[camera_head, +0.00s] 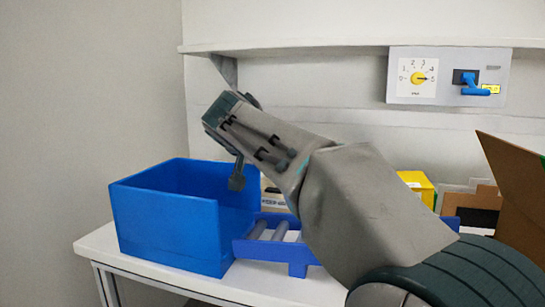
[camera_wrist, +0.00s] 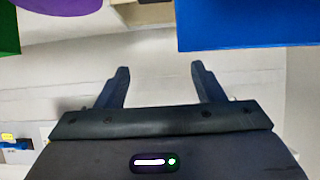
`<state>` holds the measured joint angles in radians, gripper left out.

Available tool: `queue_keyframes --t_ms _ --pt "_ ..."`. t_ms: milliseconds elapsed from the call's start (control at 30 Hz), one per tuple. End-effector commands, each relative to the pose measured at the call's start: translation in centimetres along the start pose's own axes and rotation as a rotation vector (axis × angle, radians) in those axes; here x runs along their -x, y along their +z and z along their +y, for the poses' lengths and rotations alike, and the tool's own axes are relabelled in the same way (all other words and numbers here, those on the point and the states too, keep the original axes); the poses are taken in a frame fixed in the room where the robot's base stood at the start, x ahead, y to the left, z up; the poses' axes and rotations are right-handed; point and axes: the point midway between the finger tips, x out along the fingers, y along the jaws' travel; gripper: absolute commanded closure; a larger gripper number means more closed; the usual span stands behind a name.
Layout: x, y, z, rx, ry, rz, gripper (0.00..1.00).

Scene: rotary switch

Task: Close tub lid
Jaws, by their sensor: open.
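A blue tub (camera_head: 168,225) stands at the left end of the white table in the head view. It is box-shaped and its top looks open. I cannot make out a separate lid. A blue surface at the upper right of the wrist view (camera_wrist: 245,22) looks like part of the tub. My gripper (camera_wrist: 160,67) is open, with its two dark fingers apart and nothing between them. In the head view the end of my arm is above and near the tub's right side, and my arm hides part of the scene behind it.
A blue rack with grey rollers (camera_head: 275,238) stands right of the tub. A yellow box (camera_head: 417,187) and a brown carton (camera_head: 515,185) are farther right. A wall panel with a dial and blue switch (camera_head: 448,76) is at the upper right. Bare table (camera_head: 240,283) shows in front.

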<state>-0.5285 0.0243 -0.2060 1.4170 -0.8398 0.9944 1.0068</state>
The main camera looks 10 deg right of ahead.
Motion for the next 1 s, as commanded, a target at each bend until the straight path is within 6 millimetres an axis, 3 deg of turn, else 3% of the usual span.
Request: queue_keyframes --t_ms 33,200,400,833,1000 --pt "1.5 -0.3 0.0 0.0 -0.004 0.001 0.38" --pt "5.0 -0.2 0.0 0.0 -0.001 0.0 0.38" --pt "7.4 0.0 0.0 0.0 0.001 -0.002 0.38" --pt "8.0 0.0 0.0 0.001 0.002 -0.003 0.38" --pt "8.3 -0.5 0.9 0.036 0.005 -0.045 0.38"
